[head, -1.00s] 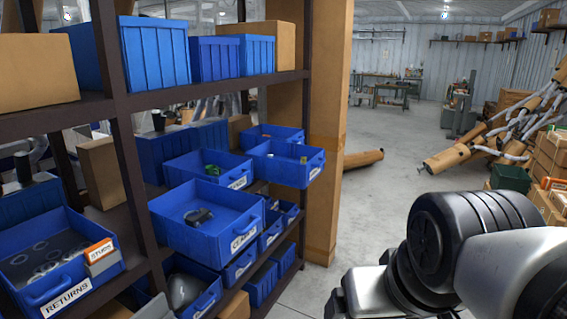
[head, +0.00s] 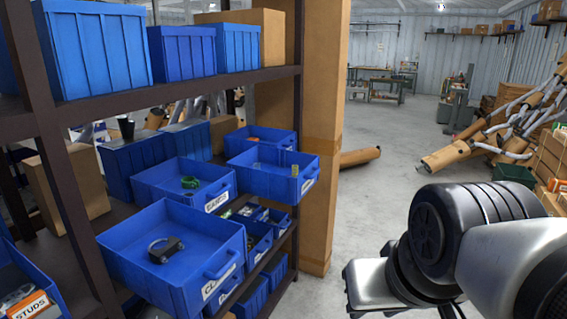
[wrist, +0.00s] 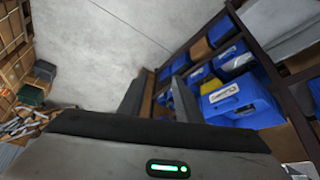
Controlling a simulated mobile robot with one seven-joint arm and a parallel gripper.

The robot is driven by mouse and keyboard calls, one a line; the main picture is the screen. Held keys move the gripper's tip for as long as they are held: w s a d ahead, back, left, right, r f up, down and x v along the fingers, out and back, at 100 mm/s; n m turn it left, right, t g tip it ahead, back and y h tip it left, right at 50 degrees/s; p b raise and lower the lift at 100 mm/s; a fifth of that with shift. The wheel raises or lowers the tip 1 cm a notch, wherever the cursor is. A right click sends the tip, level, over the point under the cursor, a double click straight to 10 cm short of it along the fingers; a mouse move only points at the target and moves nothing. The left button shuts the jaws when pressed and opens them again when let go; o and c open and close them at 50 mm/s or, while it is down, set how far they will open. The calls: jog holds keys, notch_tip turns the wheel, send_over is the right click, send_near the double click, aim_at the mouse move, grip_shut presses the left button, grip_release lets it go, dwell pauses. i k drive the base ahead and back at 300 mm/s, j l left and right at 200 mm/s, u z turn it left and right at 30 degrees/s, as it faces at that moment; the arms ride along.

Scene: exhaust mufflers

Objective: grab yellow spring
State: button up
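A small yellowish upright piece (head: 295,171), perhaps the yellow spring, stands at the right end of a pulled-out blue bin (head: 262,181) on the shelf; it is too small to make out coils. I cannot pick it out in the wrist view. My gripper (wrist: 159,98) shows in the wrist view with two dark fingers apart and nothing between them. It is away from the shelf bins.
Other pulled-out blue bins hold a green coil (head: 191,183) and a dark clamp (head: 165,250). A brown post (head: 322,140) stands at the shelf's right end. Open concrete floor (head: 385,185) lies beyond. Mufflers and pipes (head: 480,140) are piled at the right.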

aim_at(295, 168)
jog(key=i+l+z, duration=0.1)
jog(key=i, duration=1.2)
jog(key=i+l+z, duration=0.1)
jog(key=i, duration=1.15)
